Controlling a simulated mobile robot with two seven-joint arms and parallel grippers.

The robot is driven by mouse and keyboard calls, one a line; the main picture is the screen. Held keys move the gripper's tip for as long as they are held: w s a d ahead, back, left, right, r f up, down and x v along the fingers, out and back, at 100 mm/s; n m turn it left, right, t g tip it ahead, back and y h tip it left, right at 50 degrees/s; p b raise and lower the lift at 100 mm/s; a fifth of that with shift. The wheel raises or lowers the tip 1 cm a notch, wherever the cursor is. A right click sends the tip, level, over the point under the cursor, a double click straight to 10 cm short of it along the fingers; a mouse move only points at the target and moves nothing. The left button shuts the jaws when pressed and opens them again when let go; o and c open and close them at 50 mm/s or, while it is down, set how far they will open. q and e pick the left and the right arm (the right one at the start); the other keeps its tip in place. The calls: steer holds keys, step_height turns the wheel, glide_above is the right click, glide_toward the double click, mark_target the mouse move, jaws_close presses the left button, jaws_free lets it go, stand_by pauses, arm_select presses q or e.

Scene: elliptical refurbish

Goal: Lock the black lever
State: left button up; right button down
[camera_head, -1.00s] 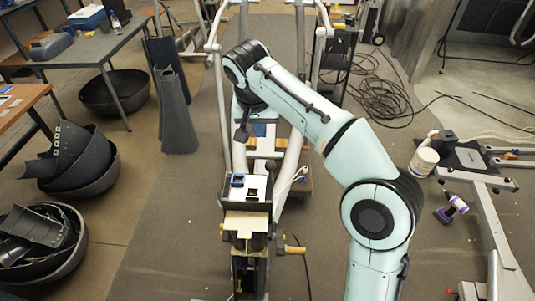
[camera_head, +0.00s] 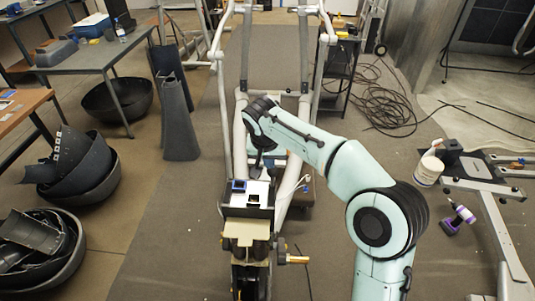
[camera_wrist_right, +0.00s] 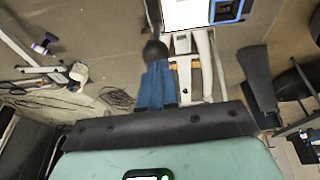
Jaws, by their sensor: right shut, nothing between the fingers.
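The black lever, a thin rod with a rounded dark knob (camera_wrist_right: 155,48), shows in the right wrist view just beyond my fingertips. My right gripper (camera_wrist_right: 157,65) is shut, its two blue fingers side by side and empty. They line up with the knob; I cannot tell whether they touch it. In the head view my right gripper (camera_head: 270,154) points down behind the elliptical's console (camera_head: 262,186), partly hidden by my wrist. The lever is hard to tell from my wrist there. My left gripper is out of view.
The elliptical's white frame tubes (camera_head: 240,135) rise on both sides of my right gripper. An orange handle (camera_head: 293,259) sticks out below the console. A white tub (camera_head: 428,170) and a purple-black drill (camera_head: 458,216) are at the right. Black bowls (camera_head: 95,185) stand on the left floor.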

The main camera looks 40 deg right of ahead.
mark_target(270, 171)
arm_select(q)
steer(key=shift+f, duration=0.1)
arm_select(e)
steer(key=shift+f, duration=0.2)
step_height(270, 171, down, 3)
steer(key=shift+f+b, duration=0.1)
steer(key=shift+b, duration=0.85)
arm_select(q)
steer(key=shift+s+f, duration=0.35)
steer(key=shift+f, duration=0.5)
arm_select(e)
steer(key=shift+s, duration=0.1)
